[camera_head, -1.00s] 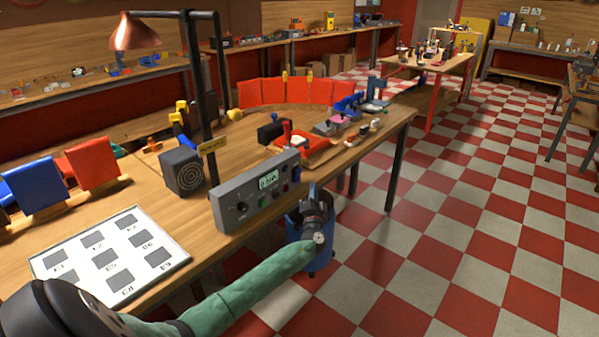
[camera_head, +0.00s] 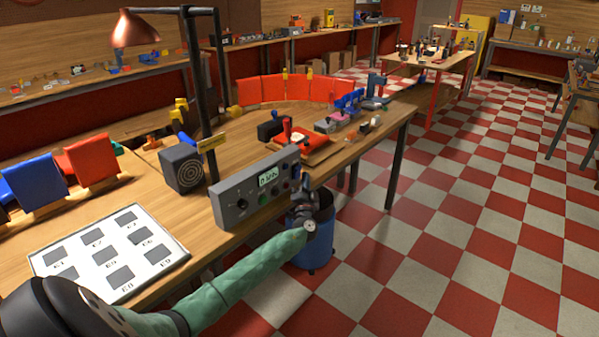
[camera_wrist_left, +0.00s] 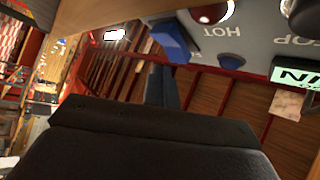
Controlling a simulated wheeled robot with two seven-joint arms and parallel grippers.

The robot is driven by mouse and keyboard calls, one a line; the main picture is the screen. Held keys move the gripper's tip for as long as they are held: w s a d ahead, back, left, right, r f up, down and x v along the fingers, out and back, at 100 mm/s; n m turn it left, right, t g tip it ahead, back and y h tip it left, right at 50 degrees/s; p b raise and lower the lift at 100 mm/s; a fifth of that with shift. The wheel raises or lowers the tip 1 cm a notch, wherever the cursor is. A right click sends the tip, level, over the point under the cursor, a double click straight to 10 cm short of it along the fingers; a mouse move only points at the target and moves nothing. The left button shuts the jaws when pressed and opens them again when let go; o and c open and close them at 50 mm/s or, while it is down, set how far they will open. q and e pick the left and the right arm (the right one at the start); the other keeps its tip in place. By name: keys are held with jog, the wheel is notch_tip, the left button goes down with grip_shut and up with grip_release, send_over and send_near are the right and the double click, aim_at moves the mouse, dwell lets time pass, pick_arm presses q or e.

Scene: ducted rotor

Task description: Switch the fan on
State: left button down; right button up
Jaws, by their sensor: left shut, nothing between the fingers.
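A grey control box (camera_head: 240,203) stands at the table's front edge, with a lit display (camera_head: 269,177), a dark knob (camera_head: 242,204) and several coloured buttons. My left gripper (camera_head: 303,187) is shut and empty at the box's right end. A blue button (camera_wrist_left: 232,61) and a red one (camera_wrist_left: 210,12) show there beside lettering like "HOT". I cannot tell whether the fingertips touch the panel. A dark box with pale rings (camera_head: 183,169) stands behind. My right gripper is out of view.
A white board with labelled dark squares (camera_head: 112,252) lies left of the box. A black lamp post (camera_head: 205,110) rises behind it. A red tool base (camera_head: 305,147) sits to the right. A blue bin (camera_head: 318,245) stands on the floor below my gripper.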

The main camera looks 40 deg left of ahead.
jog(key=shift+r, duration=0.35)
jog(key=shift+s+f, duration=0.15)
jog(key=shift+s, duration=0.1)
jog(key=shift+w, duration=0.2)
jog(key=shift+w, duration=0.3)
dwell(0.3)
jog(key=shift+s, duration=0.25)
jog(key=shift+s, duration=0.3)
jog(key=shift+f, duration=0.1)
